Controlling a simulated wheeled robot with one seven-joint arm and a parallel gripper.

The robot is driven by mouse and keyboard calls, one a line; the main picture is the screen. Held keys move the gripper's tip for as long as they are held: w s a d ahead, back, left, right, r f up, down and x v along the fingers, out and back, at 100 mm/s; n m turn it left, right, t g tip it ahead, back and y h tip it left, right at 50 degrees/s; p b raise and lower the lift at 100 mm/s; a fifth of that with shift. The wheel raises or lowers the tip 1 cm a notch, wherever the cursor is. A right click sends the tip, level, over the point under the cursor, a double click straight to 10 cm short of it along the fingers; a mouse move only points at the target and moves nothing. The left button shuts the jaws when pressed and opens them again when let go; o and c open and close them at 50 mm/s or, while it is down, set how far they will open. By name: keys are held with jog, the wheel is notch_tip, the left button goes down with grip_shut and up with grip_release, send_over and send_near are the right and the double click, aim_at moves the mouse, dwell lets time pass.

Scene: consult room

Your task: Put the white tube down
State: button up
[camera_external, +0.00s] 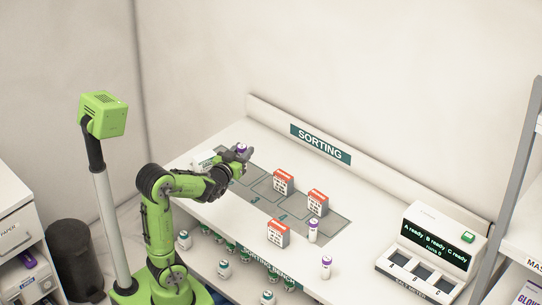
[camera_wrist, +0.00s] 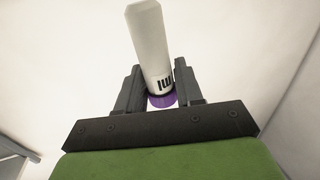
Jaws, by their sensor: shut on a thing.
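My gripper (camera_external: 238,155) is shut on a white tube with a purple cap (camera_external: 242,148), over the far left part of the white counter. In the wrist view the white tube (camera_wrist: 151,40) stands out between the two dark fingers of my gripper (camera_wrist: 160,82), with black marks near its purple end. The fingers hide part of the tube in the external view. I cannot tell whether it touches anything below. Two similar white tubes with purple caps stand upright on the counter, one beside the mat (camera_external: 313,231) and one nearer the front (camera_external: 326,267).
A grey marked mat (camera_external: 262,192) lies on the counter (camera_external: 355,250) below the SORTING sign (camera_external: 320,144). Three red-and-white boxes stand around it, at the back (camera_external: 283,181), right (camera_external: 317,202) and front (camera_external: 278,233). A display machine (camera_external: 430,250) stands at right. Several containers sit on a lower shelf.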

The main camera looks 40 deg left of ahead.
jog(key=s+d+r+m+h, duration=0.3)
jog(key=d+r+h, duration=0.15)
jog(key=d, duration=0.35)
jog(key=w+r+p, duration=0.3)
jog(key=w+p, duration=0.5)
jog(key=p, duration=0.8)
notch_tip(320, 180, down, 6)
jog(key=w+p, duration=0.1)
jog(key=p, duration=0.2)
jog(key=shift+a+t+p, duration=0.2)
jog(key=shift+t+p, duration=0.1)
